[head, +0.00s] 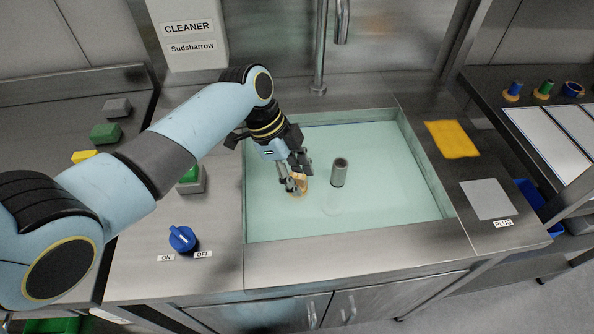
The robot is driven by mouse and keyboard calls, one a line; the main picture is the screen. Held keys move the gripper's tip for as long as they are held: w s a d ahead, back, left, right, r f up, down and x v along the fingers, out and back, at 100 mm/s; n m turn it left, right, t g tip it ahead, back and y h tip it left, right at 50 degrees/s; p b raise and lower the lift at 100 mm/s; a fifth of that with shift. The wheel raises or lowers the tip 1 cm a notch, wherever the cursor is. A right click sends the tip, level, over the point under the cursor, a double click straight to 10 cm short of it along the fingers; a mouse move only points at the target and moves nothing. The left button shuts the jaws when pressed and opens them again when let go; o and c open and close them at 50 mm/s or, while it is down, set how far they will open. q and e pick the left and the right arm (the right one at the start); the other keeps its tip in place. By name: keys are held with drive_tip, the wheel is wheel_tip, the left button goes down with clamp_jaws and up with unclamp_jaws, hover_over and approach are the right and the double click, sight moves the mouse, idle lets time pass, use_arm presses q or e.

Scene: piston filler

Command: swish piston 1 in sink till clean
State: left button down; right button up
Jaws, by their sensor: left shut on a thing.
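The sink (400,205) is a steel basin filled with pale green-blue liquid. My left gripper (296,186) reaches down into its left half and is shut on a small tan-orange piece, which I take to be piston 1 (299,192). The gripper fingers hide much of the piece, so residue on it cannot be made out. It is at or near the liquid surface; I cannot tell how deep. My right gripper is not in view.
A grey upright pipe (339,172) stands in the sink, close right of my gripper. A faucet (320,60) rises behind. A blue knob (182,238) is on the left counter, a yellow cloth (452,139) and grey pad (487,199) on the right.

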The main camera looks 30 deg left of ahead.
use_arm(q)
wheel_tip(320, 180, down, 4)
drive_tip(key=b, duration=0.2)
drive_tip(key=shift+b, duration=0.3)
drive_tip(key=shift+f, duration=0.3)
drive_tip(key=shift+s+d+r, duration=0.1)
drive_tip(key=shift+s+d, duration=0.15)
drive_tip(key=shift+s+d+p, duration=0.15)
drive_tip(key=shift+s+p, duration=0.05)
drive_tip(key=shift+p, duration=0.2)
drive_tip(key=shift+w+a+b, duration=0.3)
drive_tip(key=shift+w, duration=0.05)
drive_tip(key=shift+w+a+b, duration=0.3)
drive_tip(key=shift+w+a, duration=0.15)
drive_tip(key=shift+w, duration=0.15)
